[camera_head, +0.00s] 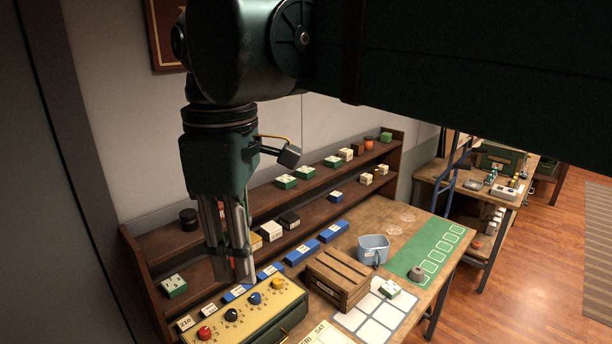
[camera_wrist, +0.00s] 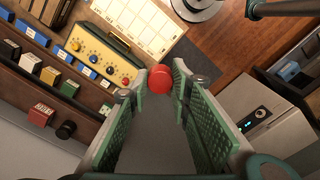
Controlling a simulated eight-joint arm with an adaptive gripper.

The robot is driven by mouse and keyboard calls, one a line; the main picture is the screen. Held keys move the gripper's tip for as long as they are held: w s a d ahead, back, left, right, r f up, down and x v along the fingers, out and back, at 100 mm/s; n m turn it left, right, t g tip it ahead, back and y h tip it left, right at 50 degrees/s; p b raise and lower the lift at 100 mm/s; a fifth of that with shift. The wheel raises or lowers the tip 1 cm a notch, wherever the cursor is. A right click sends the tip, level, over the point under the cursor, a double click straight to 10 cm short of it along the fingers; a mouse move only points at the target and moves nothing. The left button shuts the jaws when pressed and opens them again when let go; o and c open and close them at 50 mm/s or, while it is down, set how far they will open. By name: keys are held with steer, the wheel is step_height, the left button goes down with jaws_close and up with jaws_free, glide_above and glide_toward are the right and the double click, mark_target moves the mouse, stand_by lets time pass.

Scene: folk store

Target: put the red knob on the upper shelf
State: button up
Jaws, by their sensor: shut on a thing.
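My gripper (camera_head: 236,272) points down in front of the shelf unit, left of the middle in the head view. In the wrist view, its green-padded fingers are shut on a round red knob (camera_wrist: 160,77), held at the fingertips. In the head view this knob is mostly hidden by the fingers. The upper shelf (camera_head: 240,209) is a long brown board along the wall, with a dark round jar (camera_head: 188,217) at its left part and green-and-white boxes (camera_head: 286,182) further right. Another red knob (camera_head: 205,332) sits on the yellow panel (camera_head: 250,322).
The lower shelf (camera_head: 200,275) holds a green box (camera_head: 174,286) and several other boxes. On the bench stand a wooden crate (camera_head: 338,279), a blue bin (camera_head: 373,249) and a green mat (camera_head: 432,249). The upper shelf has bare room right of the dark jar.

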steer(key=w+a+r+p, duration=0.2)
steer(key=w+a+p, duration=0.15)
steer(key=w, duration=1.05)
steer(key=w+a+r+p, duration=0.25)
steer(key=w+a, duration=0.25)
steer(key=w, duration=1)
steer(key=w+f+n+p, duration=0.1)
steer(key=w+f+p, duration=0.15)
steer(key=w, duration=0.65)
steer(key=w+f+p, duration=0.2)
steer(key=w+p, duration=0.1)
steer(key=w, duration=0.6)
step_height(320, 180, down, 6)
steer(key=shift+d+r, duration=0.1)
steer(key=shift+r, duration=0.1)
steer(key=shift+f, duration=2.9)
steer(key=shift+f, duration=0.15)
steer(key=shift+f, duration=1.95)
